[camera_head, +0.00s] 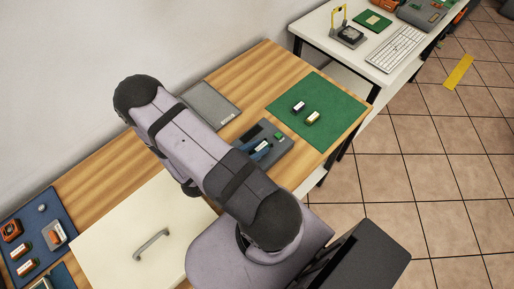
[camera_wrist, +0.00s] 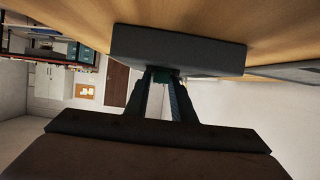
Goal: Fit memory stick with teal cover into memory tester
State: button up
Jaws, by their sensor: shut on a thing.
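The memory tester (camera_head: 282,150) is a dark grey box on the wooden bench, with a small green part on top. It fills the upper middle of the wrist view (camera_wrist: 180,48). My gripper (camera_wrist: 163,82) is at the tester, its fingers pointing at the box and shut on the memory stick with the teal cover (camera_wrist: 164,73). Only a little teal shows between the fingertips, against the tester's face. My arm partly covers this spot in the head view. I cannot tell whether the stick is seated in a slot.
A green mat (camera_head: 340,108) with two small sticks (camera_head: 312,117) lies right of the tester. A grey mat (camera_head: 207,103) lies behind. A blue tray (camera_head: 43,211) with orange parts and sticks is at far left. A white side table (camera_head: 375,60) stands at the back right.

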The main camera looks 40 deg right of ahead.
jog(key=o, duration=1.1)
jog(key=shift+r, duration=0.1)
notch_tip(320, 180, up, 10)
dwell(0.6)
notch_tip(320, 180, up, 6)
jog(key=p, duration=0.6)
dwell(0.5)
